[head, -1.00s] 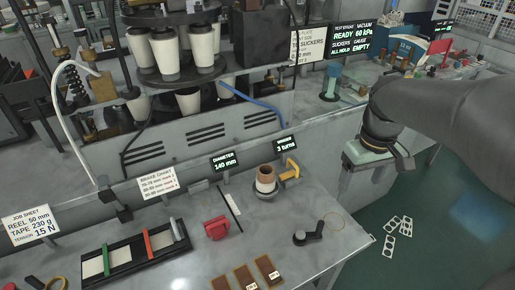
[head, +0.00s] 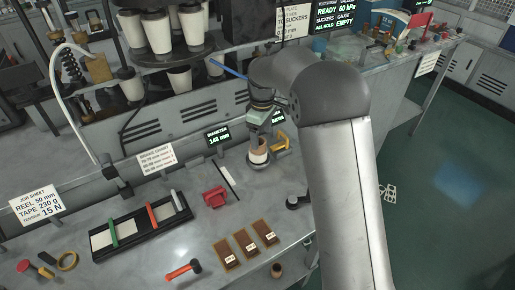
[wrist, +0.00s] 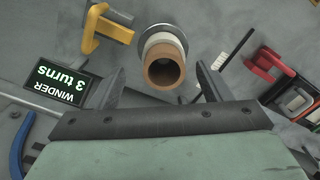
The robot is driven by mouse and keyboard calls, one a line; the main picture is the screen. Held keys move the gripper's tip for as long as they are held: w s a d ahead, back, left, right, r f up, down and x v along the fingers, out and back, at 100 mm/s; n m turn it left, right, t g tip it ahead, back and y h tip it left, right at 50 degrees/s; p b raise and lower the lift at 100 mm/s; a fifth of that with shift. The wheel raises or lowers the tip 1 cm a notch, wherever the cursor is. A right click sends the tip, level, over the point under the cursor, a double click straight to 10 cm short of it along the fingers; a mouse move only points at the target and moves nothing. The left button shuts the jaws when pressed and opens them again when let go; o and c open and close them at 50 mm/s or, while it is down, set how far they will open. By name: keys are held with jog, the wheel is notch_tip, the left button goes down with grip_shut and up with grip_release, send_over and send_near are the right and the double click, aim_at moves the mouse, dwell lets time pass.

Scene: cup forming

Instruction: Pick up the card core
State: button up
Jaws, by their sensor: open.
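The card core, a brown hollow tube (head: 259,147), stands upright on a pale round seat on the bench in the head view. In the wrist view I look down into its open end (wrist: 163,66), with the pale seat (wrist: 163,38) behind it. My gripper (head: 258,131) is just above the core, pointing down. In the wrist view its two fingers (wrist: 160,74) are spread apart, one on each side of the core, with gaps on both sides. How far the fingertips reach down beside it I cannot tell.
A yellow-handled part (head: 280,142) stands close beside the core, and a winder display (wrist: 62,85) is nearby. A red block (head: 214,197) and a black knob (head: 295,202) are on the bench. Another small brown tube (head: 277,270) stands at the front edge.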

aim_at(259, 156)
jog(key=shift+f, duration=0.95)
jog(key=f+p, duration=0.1)
jog(key=f, duration=0.1)
jog(key=a+f+p, duration=0.1)
jog(key=f, duration=0.1)
jog(key=shift+a+f, duration=0.1)
jog(key=shift+f, duration=0.65)
jog(key=c, duration=1.1)
jog(key=shift+r, duration=0.1)
jog(key=shift+c, duration=0.2)
